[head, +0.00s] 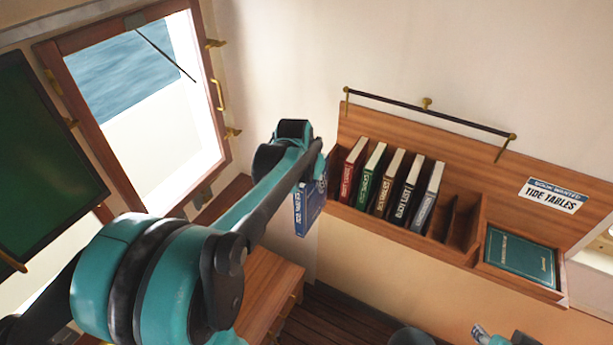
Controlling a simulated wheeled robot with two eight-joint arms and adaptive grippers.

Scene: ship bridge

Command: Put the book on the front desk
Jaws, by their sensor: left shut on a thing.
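My left gripper (317,172) is shut on a blue book (308,209), which hangs below it with its spine and white lettering facing me. The book is in front of the wall, just left of the wooden shelf. The arm hides part of the gripper and the book's upper end. A wooden desk top (272,278) with drawers shows below the book, partly hidden by my left arm; I cannot tell whether it is the front desk. Part of my right arm shows at the bottom right edge; its jaw state is unclear.
The wall shelf (348,209) holds several upright books and has empty slots at its right. A green book (520,258) lies in its right tray, below a tide tables sign (553,195). A dark rail (430,112) runs above. An open window (140,95) is at left.

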